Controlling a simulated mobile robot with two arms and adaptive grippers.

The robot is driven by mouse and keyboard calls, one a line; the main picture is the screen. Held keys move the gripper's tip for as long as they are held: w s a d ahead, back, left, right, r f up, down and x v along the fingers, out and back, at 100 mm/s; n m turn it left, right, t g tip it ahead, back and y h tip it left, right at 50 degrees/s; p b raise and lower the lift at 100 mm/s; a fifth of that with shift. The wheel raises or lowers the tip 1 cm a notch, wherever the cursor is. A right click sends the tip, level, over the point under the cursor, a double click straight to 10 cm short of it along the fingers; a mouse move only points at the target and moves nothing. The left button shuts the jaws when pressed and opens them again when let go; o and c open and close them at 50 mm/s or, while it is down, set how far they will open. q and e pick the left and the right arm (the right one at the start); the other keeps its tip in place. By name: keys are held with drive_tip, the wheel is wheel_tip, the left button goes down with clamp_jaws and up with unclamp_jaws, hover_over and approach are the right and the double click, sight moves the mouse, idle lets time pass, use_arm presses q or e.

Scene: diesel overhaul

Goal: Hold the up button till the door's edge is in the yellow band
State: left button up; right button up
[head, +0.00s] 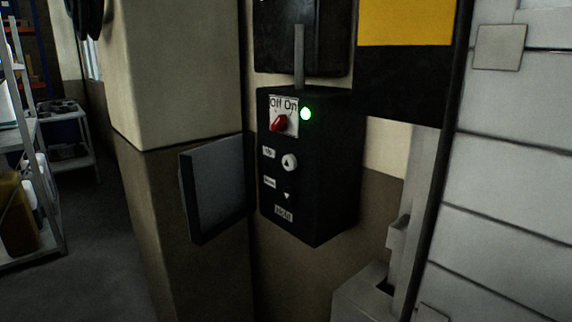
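The black control box (334,190) is on the wall in the middle of the head view. Its red switch (279,123) sits under an Off/On label, and a green lamp (306,114) is lit beside it. The up button (289,162) is round and white with an up arrow. The down button (287,196) is dark with a white arrow. The pale slatted door (505,180) is at the right; its lower edge is not visible. A yellow patch (405,22) above a black one is on the wall; I cannot tell if it is the band. Neither gripper is in view.
A grey flap (216,188) juts out at the box's left. A pillar (175,75) stands left of it. A metal shelf cart (62,140) and a yellow container (18,215) are at the far left. Bare floor (95,270) shows between them and the pillar.

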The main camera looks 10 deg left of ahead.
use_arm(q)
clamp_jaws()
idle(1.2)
